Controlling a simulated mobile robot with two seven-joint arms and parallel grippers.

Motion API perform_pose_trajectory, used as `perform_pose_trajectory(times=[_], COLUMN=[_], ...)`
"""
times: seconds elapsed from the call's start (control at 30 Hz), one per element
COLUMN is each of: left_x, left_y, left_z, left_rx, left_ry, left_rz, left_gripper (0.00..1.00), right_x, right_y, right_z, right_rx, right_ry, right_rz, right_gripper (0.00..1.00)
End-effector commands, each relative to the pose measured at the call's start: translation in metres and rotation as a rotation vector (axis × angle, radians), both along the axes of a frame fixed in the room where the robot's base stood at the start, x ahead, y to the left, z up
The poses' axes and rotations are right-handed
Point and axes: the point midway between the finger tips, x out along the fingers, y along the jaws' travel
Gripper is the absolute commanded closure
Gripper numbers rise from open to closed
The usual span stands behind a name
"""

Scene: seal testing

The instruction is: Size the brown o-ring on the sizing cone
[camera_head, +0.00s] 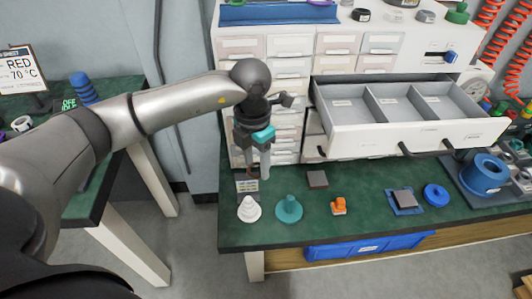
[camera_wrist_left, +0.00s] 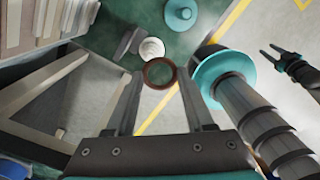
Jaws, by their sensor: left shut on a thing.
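My left gripper (camera_head: 255,172) is shut on the brown o-ring (camera_wrist_left: 160,88), which sits between its two fingertips in the left wrist view. In the head view the ring is small and partly hidden by the fingers. A white stepped cone (camera_head: 249,209) stands upright on the green bench, just below the gripper in the picture. The ring is apart from it. The white cone also shows beyond the ring in the left wrist view (camera_wrist_left: 152,48). A teal stepped cone (camera_head: 289,209) stands to its right. My right gripper (camera_wrist_left: 280,51) appears at the wrist view's right edge, fingers apart and empty.
An open three-compartment drawer (camera_head: 400,136) juts over the bench at the back right. A small orange piece (camera_head: 339,206), a dark square block (camera_head: 317,179) and a blue ring (camera_head: 435,195) lie on the bench. The front strip of bench is mostly clear.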

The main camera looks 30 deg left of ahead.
Motion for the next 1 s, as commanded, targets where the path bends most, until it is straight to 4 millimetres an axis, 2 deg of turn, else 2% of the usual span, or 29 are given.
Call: perform_pose_trajectory(times=[0.03,0.1,0.2,0.37,0.67,1.0], left_x=[-0.003,-0.004,-0.006,-0.009,-0.009,-0.009], left_y=[0.005,0.01,0.017,0.024,0.026,0.026], left_z=[-0.015,-0.026,-0.039,-0.051,-0.062,-0.083], left_rx=[0.001,0.005,0.01,0.016,0.017,0.017], left_ry=[0.007,0.009,0.011,0.012,0.011,0.012], left_rz=[0.09,0.206,0.344,0.478,0.519,0.517], left_gripper=[0.97,0.97,0.97,0.97,0.97,0.97], right_x=[0.003,0.007,0.011,0.015,0.027,0.05], right_y=[-0.001,-0.001,-0.002,-0.002,0.006,0.025], right_z=[-0.006,-0.009,-0.012,-0.014,-0.008,0.015], right_rx=[-0.001,-0.002,-0.003,-0.003,0.004,0.023], right_ry=[-0.005,-0.009,-0.013,-0.017,-0.022,-0.024], right_rz=[-0.001,-0.001,-0.002,-0.002,-0.003,-0.005], right_gripper=[0.54,0.54,0.54,0.54,0.54,0.54])
